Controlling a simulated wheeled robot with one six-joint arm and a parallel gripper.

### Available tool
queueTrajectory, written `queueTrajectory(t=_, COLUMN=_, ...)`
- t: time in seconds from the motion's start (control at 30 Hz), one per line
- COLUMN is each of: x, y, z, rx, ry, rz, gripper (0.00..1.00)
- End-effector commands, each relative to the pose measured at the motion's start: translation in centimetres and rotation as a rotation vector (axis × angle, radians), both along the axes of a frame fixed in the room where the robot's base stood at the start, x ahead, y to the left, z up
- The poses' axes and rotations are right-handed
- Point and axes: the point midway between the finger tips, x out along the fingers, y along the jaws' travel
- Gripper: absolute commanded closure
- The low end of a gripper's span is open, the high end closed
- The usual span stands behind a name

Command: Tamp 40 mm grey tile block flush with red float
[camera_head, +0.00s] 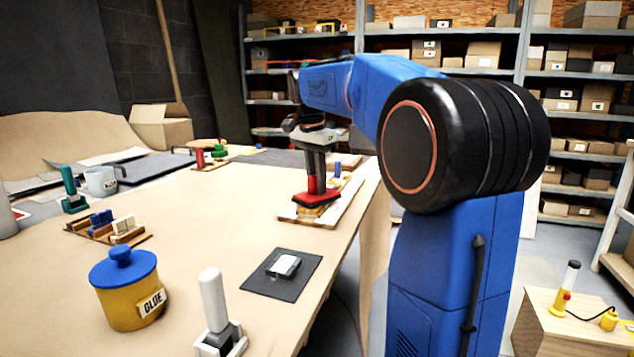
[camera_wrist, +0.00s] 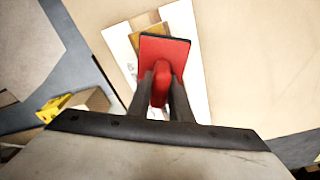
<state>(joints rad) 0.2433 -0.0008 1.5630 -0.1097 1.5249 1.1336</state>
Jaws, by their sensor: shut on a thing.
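My gripper (camera_head: 316,170) is shut on the upright handle of the red float (camera_head: 322,197). In the wrist view, my gripper (camera_wrist: 161,85) grips the red handle from both sides, with the red float plate (camera_wrist: 172,50) beyond it. The float is over a pale mosaic panel (camera_head: 293,214) with ochre tiles; the panel also shows in the wrist view (camera_wrist: 118,42). I cannot tell whether the plate touches the tiles. No grey tile block can be made out on the panel; the float hides part of it. A pale grey block (camera_head: 284,265) lies on a dark mat.
A yellow glue pot (camera_head: 128,295) with a blue lid and a white-handled tool (camera_head: 214,300) stand at the front. A rack of blue and cream blocks (camera_head: 105,227), a green-handled tool (camera_head: 71,190) and a mug (camera_head: 101,181) are at left. The table's right edge is near the panel.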

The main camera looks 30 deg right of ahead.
Motion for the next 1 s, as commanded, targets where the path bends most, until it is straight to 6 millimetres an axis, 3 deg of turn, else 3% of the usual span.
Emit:
queueTrajectory(t=0.23, x=0.0, y=0.0, z=0.0, rx=0.002, ry=0.009, rz=0.0, gripper=0.99)
queueTrajectory(t=1.0, x=0.0, y=0.0, z=5.3, rx=0.001, ry=0.002, rz=0.0, gripper=0.99)
